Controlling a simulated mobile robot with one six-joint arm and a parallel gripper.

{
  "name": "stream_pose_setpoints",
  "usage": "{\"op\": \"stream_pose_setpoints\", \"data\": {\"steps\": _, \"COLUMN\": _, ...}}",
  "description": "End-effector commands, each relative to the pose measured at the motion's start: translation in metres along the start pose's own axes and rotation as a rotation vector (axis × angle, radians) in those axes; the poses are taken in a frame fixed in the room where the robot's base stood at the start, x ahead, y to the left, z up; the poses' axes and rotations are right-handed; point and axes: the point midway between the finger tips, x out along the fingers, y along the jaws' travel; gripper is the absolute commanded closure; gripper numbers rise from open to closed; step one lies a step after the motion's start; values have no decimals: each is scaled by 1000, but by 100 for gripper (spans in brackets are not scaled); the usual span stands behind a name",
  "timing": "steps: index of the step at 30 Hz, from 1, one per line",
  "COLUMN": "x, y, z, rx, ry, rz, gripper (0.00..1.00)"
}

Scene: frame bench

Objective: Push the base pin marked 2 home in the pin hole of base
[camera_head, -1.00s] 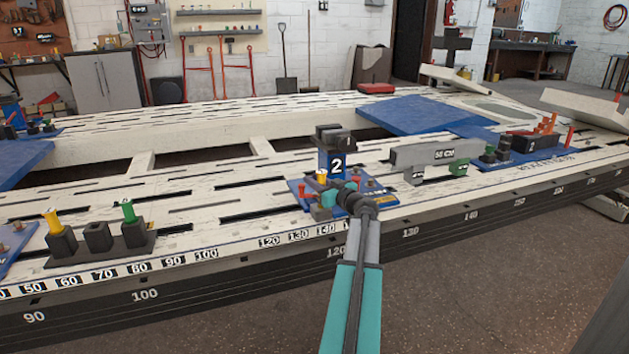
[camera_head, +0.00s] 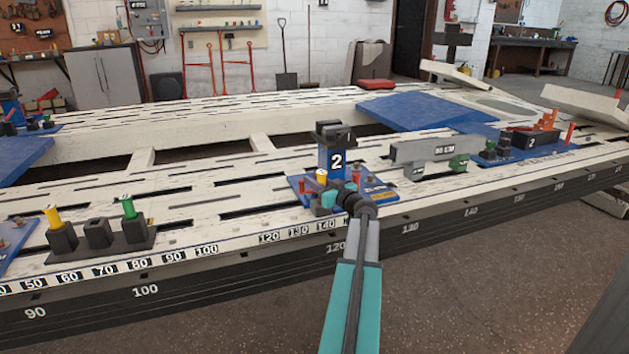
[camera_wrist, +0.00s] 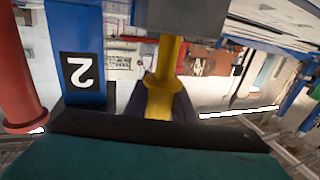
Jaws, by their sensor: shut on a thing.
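A blue post (camera_head: 336,162) with a white 2 on black stands on a blue base plate (camera_head: 379,195) on the bench. It also shows upside down in the wrist view (camera_wrist: 82,30). My gripper (camera_head: 325,197) is at the near left of the post, low over the plate. It is shut on a yellow pin (camera_head: 321,176), which shows with its collar in the wrist view (camera_wrist: 163,75). In that view the pin's far end meets a grey block (camera_wrist: 183,18). The pin's depth in the block is hidden, and I see no number on the pin.
A red pin (camera_wrist: 18,70) stands close beside the jaws in the wrist view. A grey gauge bar (camera_head: 422,150) lies to the right of the plate. A dark holder (camera_head: 98,236) with a yellow and a green pin stands at the left. Slots cross the pale bench top.

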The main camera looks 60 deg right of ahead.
Motion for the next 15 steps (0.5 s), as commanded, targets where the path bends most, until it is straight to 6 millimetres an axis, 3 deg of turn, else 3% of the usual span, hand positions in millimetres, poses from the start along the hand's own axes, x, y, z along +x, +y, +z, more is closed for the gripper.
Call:
{"op": "stream_pose_setpoints", "data": {"steps": 9, "x": 0, "y": 0, "z": 5, "rx": 0, "ry": 0, "rz": 0, "gripper": 100}}
{"op": "stream_pose_setpoints", "data": {"steps": 10, "x": 0, "y": 0, "z": 5, "rx": -1, "ry": 0, "rz": 0, "gripper": 74}}
{"op": "stream_pose_setpoints", "data": {"steps": 13, "x": 0, "y": 0, "z": 5, "rx": -1, "ry": -1, "rz": -1, "gripper": 57}}
{"op": "stream_pose_setpoints", "data": {"steps": 15, "x": 0, "y": -1, "z": 6, "rx": -1, "ry": -1, "rz": -2, "gripper": 56}}
